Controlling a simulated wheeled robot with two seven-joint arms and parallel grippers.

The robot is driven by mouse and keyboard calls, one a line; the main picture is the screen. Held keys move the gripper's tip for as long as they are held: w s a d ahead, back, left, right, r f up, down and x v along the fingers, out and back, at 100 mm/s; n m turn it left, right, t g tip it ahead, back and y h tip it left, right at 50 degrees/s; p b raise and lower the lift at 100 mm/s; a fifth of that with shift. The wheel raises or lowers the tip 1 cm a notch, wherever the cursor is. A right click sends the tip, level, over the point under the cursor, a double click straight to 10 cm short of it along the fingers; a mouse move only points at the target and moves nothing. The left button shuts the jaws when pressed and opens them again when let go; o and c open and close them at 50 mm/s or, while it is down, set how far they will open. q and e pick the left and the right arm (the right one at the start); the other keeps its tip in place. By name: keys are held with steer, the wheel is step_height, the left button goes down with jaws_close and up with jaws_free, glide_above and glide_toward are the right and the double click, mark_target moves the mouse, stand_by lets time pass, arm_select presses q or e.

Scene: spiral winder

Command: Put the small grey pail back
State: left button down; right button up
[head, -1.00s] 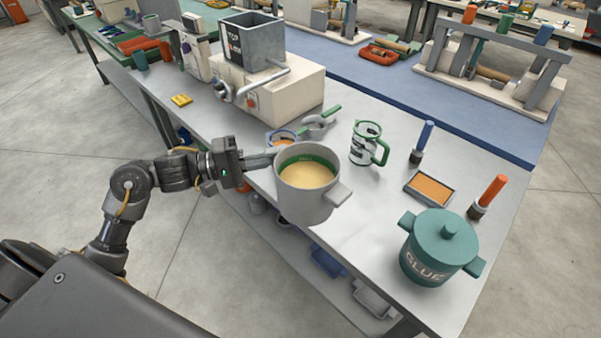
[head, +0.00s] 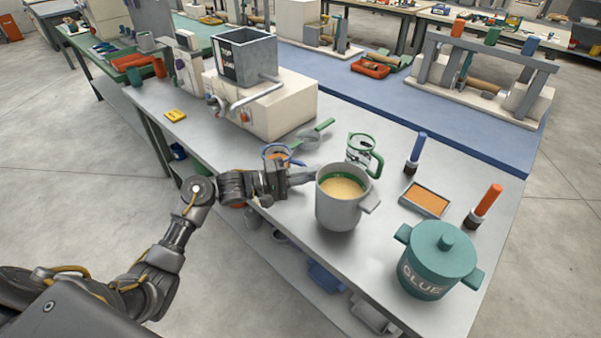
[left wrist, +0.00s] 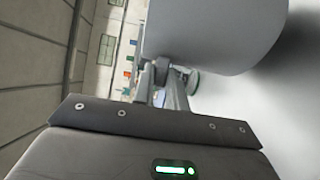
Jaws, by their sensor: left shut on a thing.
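The small grey pail (head: 337,212) has a green band inside its rim and holds pale yellow grainy stuff. It is upright over the front part of the grey metal bench (head: 275,240). I cannot tell whether its base touches the bench. My left gripper (head: 308,176) comes in from the left and is shut on the pail's left handle; the fingers hide that handle. The right handle is free. In the left wrist view the pail's grey wall (left wrist: 215,35) fills the upper right, beyond my fingers (left wrist: 168,85). My right gripper is not in view.
A teal glue pot (head: 437,260) stands to the right of the pail. Behind are a green-handled jug (head: 361,152), a blue-rimmed cup (head: 277,154), a strainer (head: 312,138) and a hopper machine (head: 262,100).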

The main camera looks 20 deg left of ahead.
arm_select(q)
steer(key=shift+w+d+f, duration=0.1)
steer(key=shift+w+f, duration=0.05)
steer(key=shift+f, duration=0.7)
steer(key=shift+w+f, duration=0.1)
steer(key=shift+f, duration=0.7)
steer(key=c, duration=1.8)
jaws_free()
steer(key=shift+f, duration=0.25)
steer(key=o, duration=0.4)
steer(key=b+v, duration=0.1)
steer(key=v, duration=1.1)
steer(key=shift+r, duration=0.1)
